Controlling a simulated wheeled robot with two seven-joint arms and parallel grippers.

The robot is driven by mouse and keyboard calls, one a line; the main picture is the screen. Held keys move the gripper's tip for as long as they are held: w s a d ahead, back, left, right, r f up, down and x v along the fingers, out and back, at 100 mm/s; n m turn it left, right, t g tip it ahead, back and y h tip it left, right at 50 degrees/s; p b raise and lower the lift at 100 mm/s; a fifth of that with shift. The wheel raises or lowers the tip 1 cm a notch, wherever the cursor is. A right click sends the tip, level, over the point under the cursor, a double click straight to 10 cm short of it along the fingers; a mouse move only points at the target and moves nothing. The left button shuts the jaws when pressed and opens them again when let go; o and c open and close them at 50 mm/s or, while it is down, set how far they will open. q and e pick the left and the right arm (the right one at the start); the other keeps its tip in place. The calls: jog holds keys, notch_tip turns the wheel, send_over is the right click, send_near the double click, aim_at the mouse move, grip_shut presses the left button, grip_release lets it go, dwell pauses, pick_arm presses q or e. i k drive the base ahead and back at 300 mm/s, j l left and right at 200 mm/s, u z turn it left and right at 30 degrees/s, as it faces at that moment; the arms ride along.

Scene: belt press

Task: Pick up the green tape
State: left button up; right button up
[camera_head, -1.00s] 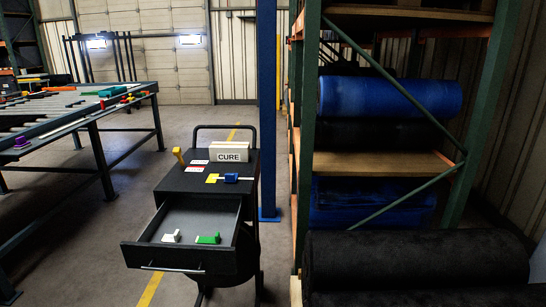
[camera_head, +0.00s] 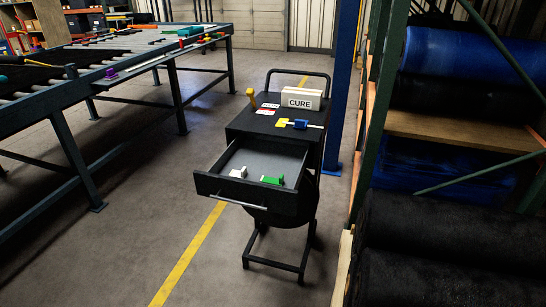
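The green tape (camera_head: 272,180) is a small green piece with a white end. It lies in the open drawer (camera_head: 247,205) of a black cart (camera_head: 268,122). A similar white piece (camera_head: 238,172) lies to its left in the same drawer. Neither of my grippers shows in the view.
A white box marked CURE (camera_head: 300,98), a yellow-handled tool and a blue-and-yellow item (camera_head: 299,124) are on the cart top. A roller table (camera_head: 110,65) stands at left. A rack with blue and black rolls (camera_head: 460,60) stands close at right. The floor (camera_head: 130,230) in front is open.

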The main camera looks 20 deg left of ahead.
aim_at(279, 182)
jog(key=k+j+z, duration=0.2)
jog(key=j, duration=0.2)
jog(key=k+j+z, duration=0.2)
jog(key=j, duration=0.2)
jog(key=k+j+z, duration=0.2)
jog(key=j, duration=0.2)
